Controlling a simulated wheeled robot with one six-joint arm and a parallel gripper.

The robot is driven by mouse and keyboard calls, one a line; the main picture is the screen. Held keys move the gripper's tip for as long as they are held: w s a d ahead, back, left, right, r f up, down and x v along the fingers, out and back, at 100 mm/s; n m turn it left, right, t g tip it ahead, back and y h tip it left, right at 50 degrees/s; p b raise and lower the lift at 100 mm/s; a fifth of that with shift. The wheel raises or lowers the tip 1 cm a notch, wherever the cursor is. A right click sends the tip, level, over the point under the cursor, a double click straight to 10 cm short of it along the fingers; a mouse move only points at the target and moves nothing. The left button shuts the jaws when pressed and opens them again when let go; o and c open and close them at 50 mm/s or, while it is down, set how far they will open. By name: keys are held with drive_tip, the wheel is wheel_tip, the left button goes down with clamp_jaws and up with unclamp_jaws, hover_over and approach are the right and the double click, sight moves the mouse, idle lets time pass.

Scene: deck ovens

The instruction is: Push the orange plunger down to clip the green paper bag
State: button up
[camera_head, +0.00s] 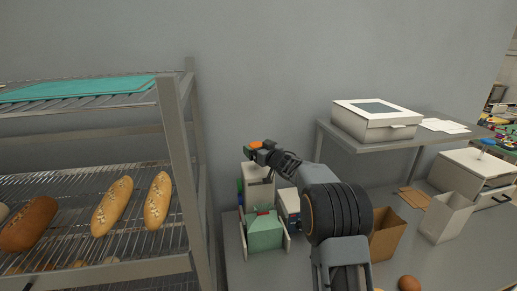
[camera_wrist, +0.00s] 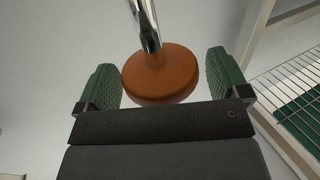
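The orange plunger (camera_wrist: 160,75) shows in the wrist view as a round knob on a shiny metal rod, between the two green finger pads of my gripper (camera_wrist: 161,85). Gaps show on both sides, so the fingers are open around or near it. In the head view my gripper (camera_head: 257,150) is at the top of a pale clipping device (camera_head: 257,172), with a bit of the orange plunger (camera_head: 256,144) visible by the fingers. The green paper bag (camera_head: 265,231) stands below, at the front of the device. The contact at the plunger cannot be told.
A bread rack (camera_head: 181,150) with several loaves stands at the left. Right of my arm are a brown paper bag (camera_head: 386,238), a white bag (camera_head: 446,218) and a round bun (camera_head: 409,283) on the grey counter (camera_head: 460,262). A shelf (camera_head: 385,145) holds a white box (camera_head: 375,121).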

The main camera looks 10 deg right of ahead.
sight(258, 169)
drive_tip(key=c, duration=1.1)
wheel_tip(258, 169, down, 7)
drive_tip(key=b, duration=0.4)
drive_tip(key=shift+r, duration=0.15)
drive_tip(key=o, duration=1)
drive_tip(key=shift+c, duration=0.2)
drive_tip(key=o, duration=0.3)
drive_tip(key=shift+r, duration=0.15)
drive_tip(key=b+v, duration=0.4)
drive_tip(key=v, duration=1)
drive_tip(key=shift+w, duration=0.1)
